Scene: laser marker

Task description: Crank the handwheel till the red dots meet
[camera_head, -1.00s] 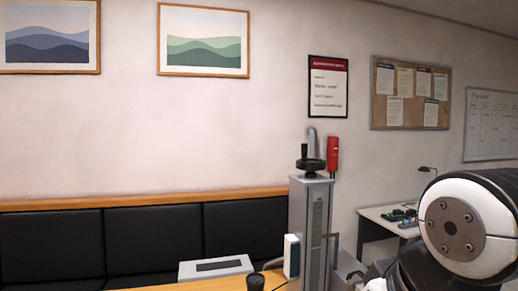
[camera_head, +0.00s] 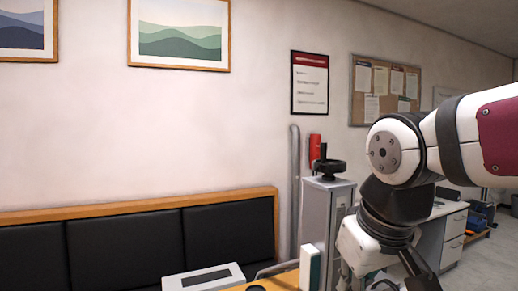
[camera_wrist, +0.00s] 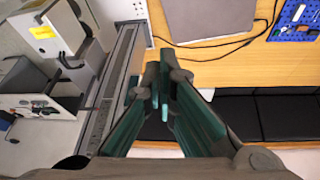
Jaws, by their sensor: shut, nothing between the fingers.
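The black handwheel (camera_head: 327,166) sits on top of the laser marker's grey column (camera_head: 325,205) in the head view, with its crank knob upright. My gripper's dark green fingers (camera_wrist: 166,82) show in the wrist view, shut with nothing between them. They are above the table area, with the column's long grey rail (camera_wrist: 118,85) to their left. The grey laser head (camera_wrist: 45,30) with a yellow label appears at upper left there. I cannot make out the handwheel in the wrist view. No red dots are visible in either view.
A wooden table (camera_wrist: 215,65) with a black cable (camera_wrist: 225,43) lies beyond my fingers. A blue tool board (camera_wrist: 298,18) is at its corner. A black bench (camera_head: 120,250) lines the wall. A white desk (camera_head: 440,225) stands behind my arm.

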